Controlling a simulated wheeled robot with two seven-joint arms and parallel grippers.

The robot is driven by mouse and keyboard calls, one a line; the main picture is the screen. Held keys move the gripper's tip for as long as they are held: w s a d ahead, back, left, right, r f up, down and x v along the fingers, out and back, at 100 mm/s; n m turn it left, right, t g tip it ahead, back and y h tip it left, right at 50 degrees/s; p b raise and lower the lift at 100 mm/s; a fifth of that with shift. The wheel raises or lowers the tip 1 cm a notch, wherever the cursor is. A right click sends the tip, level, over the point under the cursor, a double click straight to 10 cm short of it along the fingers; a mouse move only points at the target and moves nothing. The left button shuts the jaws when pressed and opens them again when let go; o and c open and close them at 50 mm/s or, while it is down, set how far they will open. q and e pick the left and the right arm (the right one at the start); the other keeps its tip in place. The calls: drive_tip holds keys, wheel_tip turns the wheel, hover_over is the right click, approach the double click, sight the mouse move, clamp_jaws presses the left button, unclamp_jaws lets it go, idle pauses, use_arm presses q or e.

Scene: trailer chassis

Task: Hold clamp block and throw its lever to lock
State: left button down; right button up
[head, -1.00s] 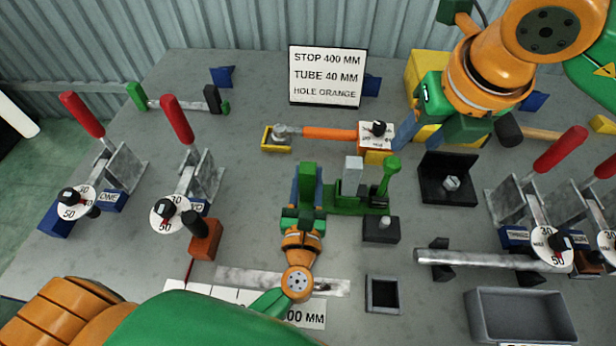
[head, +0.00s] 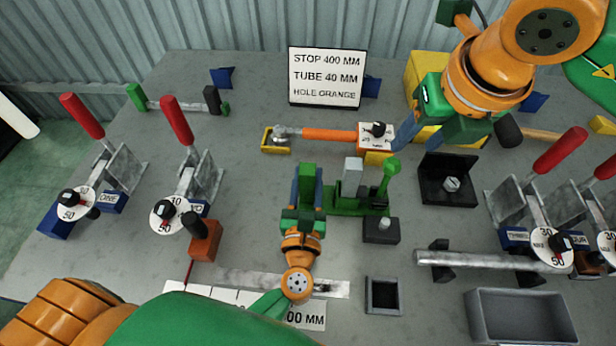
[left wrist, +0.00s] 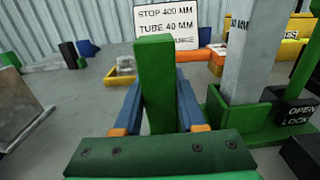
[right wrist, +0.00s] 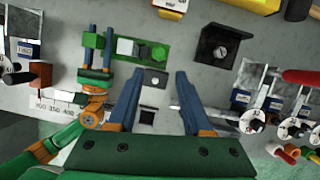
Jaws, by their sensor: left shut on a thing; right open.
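The clamp block has a green base (head: 345,208), a grey upright (head: 352,177) and a green lever (head: 388,180) standing roughly upright at its right end. A green post (left wrist: 154,85) rises at its left end. My left gripper (head: 307,185) is shut on this post, with blue fingers on both sides. My right gripper (head: 405,132) is open and empty, above and behind the lever. In the right wrist view, the clamp block (right wrist: 125,48) lies beyond its left finger.
A sign (head: 327,77) stands at the back. A black bracket with a bolt (head: 448,180) stands right of the lever. A dark block with a peg (head: 381,230) is just in front. Red-handled clamps (head: 178,120) stand at both sides.

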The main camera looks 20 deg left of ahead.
idle(0.3)
clamp_jaws()
drive_tip(key=s+a+r+m+g+h, duration=0.1)
drive_tip(key=s+a+m, duration=0.3)
drive_tip(key=m, duration=0.6)
drive_tip(key=shift+s+a+r+m+g+h, duration=0.2)
drive_tip(key=shift+a+r+m+g+h, duration=0.15)
drive_tip(key=shift+a, duration=0.45)
